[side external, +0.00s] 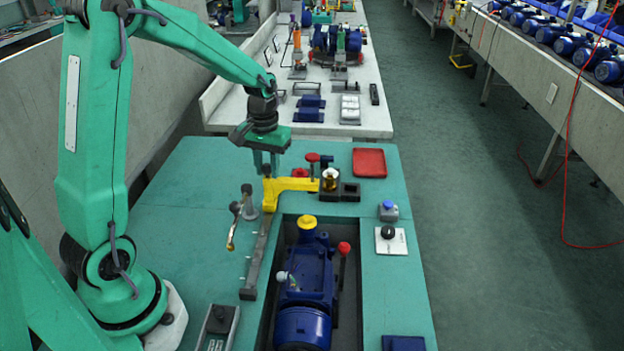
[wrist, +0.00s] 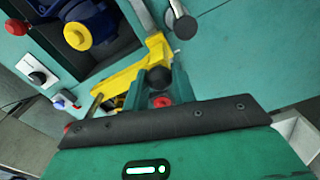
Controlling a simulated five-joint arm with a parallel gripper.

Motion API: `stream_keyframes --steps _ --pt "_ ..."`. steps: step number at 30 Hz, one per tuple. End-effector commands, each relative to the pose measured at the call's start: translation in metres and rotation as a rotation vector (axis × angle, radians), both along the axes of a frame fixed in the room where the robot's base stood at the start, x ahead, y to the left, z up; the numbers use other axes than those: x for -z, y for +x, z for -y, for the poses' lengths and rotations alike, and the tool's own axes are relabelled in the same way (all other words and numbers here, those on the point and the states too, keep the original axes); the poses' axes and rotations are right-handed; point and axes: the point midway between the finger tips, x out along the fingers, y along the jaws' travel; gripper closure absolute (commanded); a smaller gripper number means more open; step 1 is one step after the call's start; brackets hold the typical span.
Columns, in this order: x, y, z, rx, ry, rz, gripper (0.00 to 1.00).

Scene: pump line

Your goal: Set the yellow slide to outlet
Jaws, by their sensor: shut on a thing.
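The yellow slide (side external: 290,187) lies at the far end of a grey rail (side external: 258,258) in the side view. Its arm reaches right towards a brass cylinder (side external: 329,180). My gripper (side external: 267,172) points down at the slide's left end and is shut on its dark knob. In the wrist view, the yellow slide (wrist: 128,72) runs diagonally, and its black knob (wrist: 160,78) sits between the fingers of my gripper (wrist: 161,86). I cannot read any outlet mark along the rail.
A blue pump (side external: 305,285) with a yellow cap sits in a recess right of the rail. A lever (side external: 235,222) and a grey post (side external: 248,202) stand left of the slide. A red-knobbed post (side external: 312,160) and a red tray (side external: 369,162) are near the far edge.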

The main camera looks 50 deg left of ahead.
Motion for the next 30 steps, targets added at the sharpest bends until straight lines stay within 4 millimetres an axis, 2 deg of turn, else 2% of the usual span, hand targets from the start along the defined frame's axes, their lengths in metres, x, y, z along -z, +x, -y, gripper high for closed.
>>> stream_keyframes --steps 15,27,28,30 --pt "-0.002 -0.055 0.057 0.004 0.001 0.005 1.00" --pt "-0.002 -0.059 0.060 0.002 0.002 0.007 1.00" --pt "-0.002 -0.059 0.060 0.002 0.002 0.007 0.68" --pt "-0.002 -0.059 0.060 0.001 0.001 0.006 0.54"
